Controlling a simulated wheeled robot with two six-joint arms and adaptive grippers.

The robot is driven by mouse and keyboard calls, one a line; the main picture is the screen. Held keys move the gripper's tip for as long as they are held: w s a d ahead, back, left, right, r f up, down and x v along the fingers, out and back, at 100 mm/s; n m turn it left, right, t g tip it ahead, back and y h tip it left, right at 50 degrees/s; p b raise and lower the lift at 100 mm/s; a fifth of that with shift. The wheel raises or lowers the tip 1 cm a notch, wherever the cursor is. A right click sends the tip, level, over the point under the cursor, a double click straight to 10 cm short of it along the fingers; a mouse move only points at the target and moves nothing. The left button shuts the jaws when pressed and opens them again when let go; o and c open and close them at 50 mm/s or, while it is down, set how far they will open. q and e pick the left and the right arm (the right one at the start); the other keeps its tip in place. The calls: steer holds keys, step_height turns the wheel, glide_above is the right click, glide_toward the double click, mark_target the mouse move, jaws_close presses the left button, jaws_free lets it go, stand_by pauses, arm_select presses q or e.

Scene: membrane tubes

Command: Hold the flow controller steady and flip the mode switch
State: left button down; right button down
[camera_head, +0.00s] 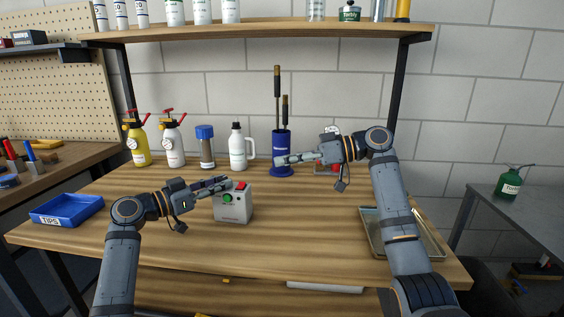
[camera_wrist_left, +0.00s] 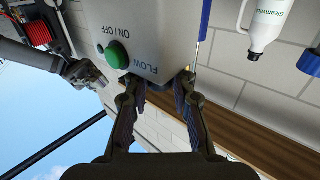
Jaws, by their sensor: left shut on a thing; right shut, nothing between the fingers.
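The flow controller (camera_head: 236,211) is a small light-grey box standing on the wooden table, with a green knob (camera_head: 227,198) on its front and a red part (camera_head: 242,186) on top. The wrist view shows the box (camera_wrist_left: 150,25) close up, with FLOW and ON/OFF lettering around the green knob (camera_wrist_left: 117,55). My left gripper (camera_head: 222,184) is shut on the controller at its upper left; the fingers (camera_wrist_left: 160,85) meet its edge in the wrist view. My right gripper (camera_head: 280,161) is shut and empty, behind and right of the box, in front of the blue holder. I cannot tell the switch position.
A blue holder (camera_head: 281,171) with upright rods, a white bottle (camera_head: 238,152), a brown jar (camera_head: 206,150) and two spray bottles (camera_head: 172,146) stand at the back. A blue TIPS bin (camera_head: 66,221) is at left, a metal tray (camera_head: 372,244) at right. The front middle is clear.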

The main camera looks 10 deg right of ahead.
arm_select(q)
steer(key=c, duration=1)
jaws_free()
steer(key=shift+c, duration=0.2)
steer(key=shift+a, duration=0.1)
